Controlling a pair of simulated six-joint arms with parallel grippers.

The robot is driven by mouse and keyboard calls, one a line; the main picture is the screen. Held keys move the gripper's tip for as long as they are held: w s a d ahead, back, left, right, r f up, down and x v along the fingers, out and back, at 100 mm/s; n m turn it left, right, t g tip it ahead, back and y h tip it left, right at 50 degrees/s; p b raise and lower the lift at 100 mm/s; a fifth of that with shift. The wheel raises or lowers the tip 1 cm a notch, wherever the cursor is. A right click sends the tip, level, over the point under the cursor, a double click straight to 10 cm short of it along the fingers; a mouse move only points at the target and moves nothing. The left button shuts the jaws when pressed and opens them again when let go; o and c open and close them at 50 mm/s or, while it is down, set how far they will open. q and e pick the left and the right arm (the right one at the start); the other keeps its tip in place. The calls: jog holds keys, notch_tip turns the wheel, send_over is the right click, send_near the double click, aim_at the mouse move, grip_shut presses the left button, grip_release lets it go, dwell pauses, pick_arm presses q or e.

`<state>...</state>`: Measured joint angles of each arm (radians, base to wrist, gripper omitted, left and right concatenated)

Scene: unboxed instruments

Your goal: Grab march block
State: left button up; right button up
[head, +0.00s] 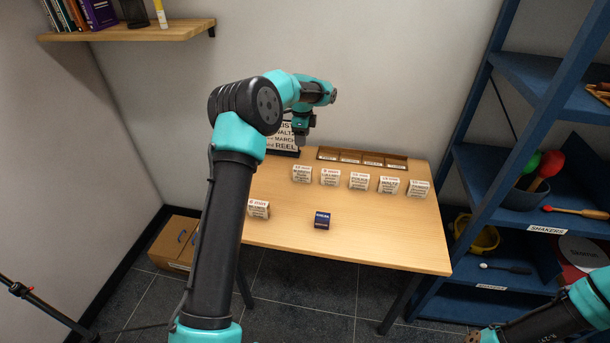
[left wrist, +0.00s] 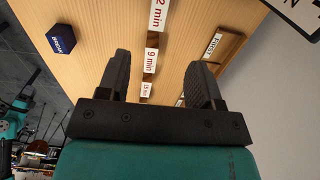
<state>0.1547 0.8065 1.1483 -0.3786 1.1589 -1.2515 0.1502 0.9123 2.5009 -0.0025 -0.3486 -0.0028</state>
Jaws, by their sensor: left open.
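White labelled blocks stand in a row on the wooden table. The leftmost, which seems to read "march" (head: 302,174), is probably the march block; its print is small. In the left wrist view its likely match is the "2 min" block (left wrist: 157,16), cut by the top edge. My left gripper (head: 299,143) is open and empty above the back of the table, near the sign. In the left wrist view its fingers (left wrist: 160,78) are apart, with the "9 min" block (left wrist: 151,57) and a "15 min" block (left wrist: 146,90) showing beyond the gap.
A wooden slotted rack (head: 362,160) lies behind the row. A list sign (head: 285,140) stands at the back left. A dark blue block (head: 322,220) and another white block (head: 258,209) sit nearer the front. Blue shelves (head: 530,160) stand on the right.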

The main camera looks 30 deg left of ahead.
aim_at(302, 168)
pick_arm(q)
notch_tip(302, 168, down, 12)
jog(key=shift+f, duration=0.15)
dwell(0.6)
jog(key=shift+s+f, duration=0.1)
jog(key=shift+f, duration=2.5)
jog(key=c, duration=1)
jog(key=shift+r, duration=0.2)
